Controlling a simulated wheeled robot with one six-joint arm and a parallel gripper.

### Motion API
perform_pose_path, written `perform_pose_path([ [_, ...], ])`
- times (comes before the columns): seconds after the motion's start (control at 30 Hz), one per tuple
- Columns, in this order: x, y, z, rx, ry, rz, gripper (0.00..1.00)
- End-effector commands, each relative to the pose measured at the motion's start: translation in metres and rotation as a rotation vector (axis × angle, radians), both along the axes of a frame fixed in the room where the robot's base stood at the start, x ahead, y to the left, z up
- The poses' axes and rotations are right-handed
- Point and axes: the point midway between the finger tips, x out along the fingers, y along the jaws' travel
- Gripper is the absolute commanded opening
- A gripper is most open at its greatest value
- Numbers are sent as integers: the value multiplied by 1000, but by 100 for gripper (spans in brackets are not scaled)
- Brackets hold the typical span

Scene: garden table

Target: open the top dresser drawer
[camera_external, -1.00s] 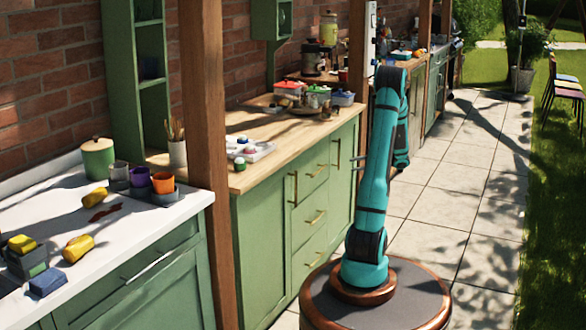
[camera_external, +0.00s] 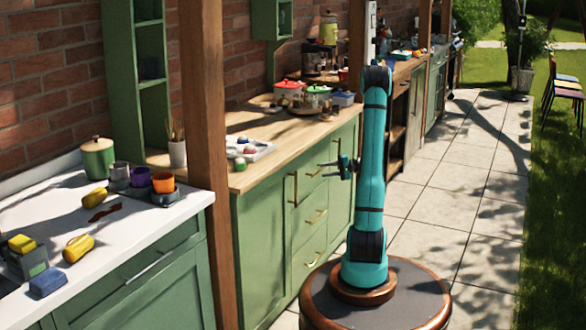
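The green dresser (camera_external: 268,240) has a wooden top and a column of drawers with brass handles. The top drawer (camera_external: 312,186) looks shut, flush with the front. Its brass handle (camera_external: 316,171) is near the drawer's upper part. My gripper (camera_external: 328,169) shows to the left of my upright teal arm, pointing left at the dresser front. Its two dark fingers are apart with nothing visible between them. The fingertips appear close to the handle of the top drawer; I cannot tell whether they touch it.
A wooden post (camera_external: 205,130) rises left of the dresser. A white-topped counter (camera_external: 110,225) stands nearer. The paved path (camera_external: 460,190) to the right is clear.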

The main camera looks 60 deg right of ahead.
Motion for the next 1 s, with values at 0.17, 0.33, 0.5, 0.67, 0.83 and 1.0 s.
perform_pose_path([
  [0.17, 22, 10, -5, 0, 1, 2, 32],
  [0.33, 33, 14, -7, -1, 0, 1, 32],
  [0.5, 36, 15, -7, -1, 0, 0, 32],
  [0.67, 36, 15, -7, -1, 0, 0, 32],
  [0.83, 36, 15, -7, -1, 0, 0, 4],
  [1.0, 36, 15, -7, -1, 1, 0, 0],
])
